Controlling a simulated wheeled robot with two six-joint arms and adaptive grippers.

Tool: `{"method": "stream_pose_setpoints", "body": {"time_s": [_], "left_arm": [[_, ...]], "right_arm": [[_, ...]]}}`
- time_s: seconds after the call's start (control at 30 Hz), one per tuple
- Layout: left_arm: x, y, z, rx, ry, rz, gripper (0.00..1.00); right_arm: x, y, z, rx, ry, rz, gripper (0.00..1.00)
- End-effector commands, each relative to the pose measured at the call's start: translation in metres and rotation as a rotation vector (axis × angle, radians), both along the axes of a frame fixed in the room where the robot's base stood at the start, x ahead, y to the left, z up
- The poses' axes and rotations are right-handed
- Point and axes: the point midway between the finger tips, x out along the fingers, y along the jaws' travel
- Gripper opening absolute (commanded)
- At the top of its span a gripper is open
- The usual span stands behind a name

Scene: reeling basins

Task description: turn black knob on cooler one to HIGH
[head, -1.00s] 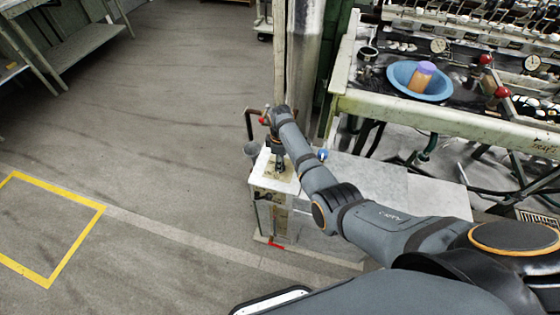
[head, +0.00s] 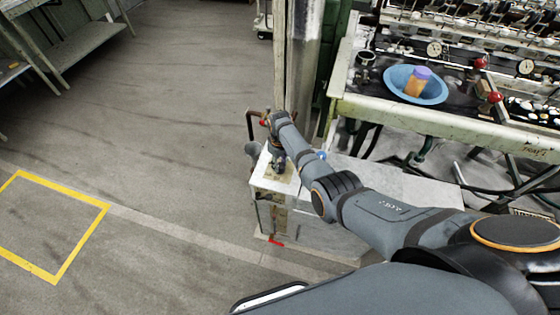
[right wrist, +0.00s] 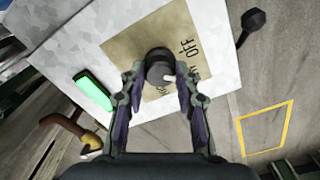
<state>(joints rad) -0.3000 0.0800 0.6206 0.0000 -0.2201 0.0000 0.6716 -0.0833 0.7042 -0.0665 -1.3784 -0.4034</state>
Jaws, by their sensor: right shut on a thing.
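The cooler (head: 265,181) is a pale box on the floor, below the middle of the head view. Its top also shows in the right wrist view (right wrist: 75,50), with a tan label plate (right wrist: 125,50) on it. The round black knob (right wrist: 159,62) stands on that plate, with a small white mark on its lower right side. The word OFF is legible to its right; other lettering is partly hidden. My right gripper (right wrist: 160,79) is shut on the knob, one finger on each side. In the head view the right gripper (head: 279,164) is over the cooler's top and hides the knob.
A metal bench (head: 440,120) at the right carries a blue basin (head: 398,85). A post (head: 303,70) rises behind the cooler. Open floor lies left, with a yellow square (head: 80,240).

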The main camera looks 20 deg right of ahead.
Motion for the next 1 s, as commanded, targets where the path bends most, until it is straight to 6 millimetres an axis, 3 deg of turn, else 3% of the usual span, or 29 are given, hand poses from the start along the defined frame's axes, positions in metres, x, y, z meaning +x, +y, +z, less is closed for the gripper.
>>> {"method": "stream_pose_setpoints", "body": {"time_s": [0.6,1.0], "left_arm": [[0.0,0.0,0.016,0.0,0.0,0.0,0.4],[0.0,0.0,0.019,0.0,0.0,0.0,0.4]], "right_arm": [[0.0,0.0,0.001,0.0,-0.001,-0.574,0.0],[0.001,0.0,0.0,0.0,-0.002,-0.834,0.0]]}}
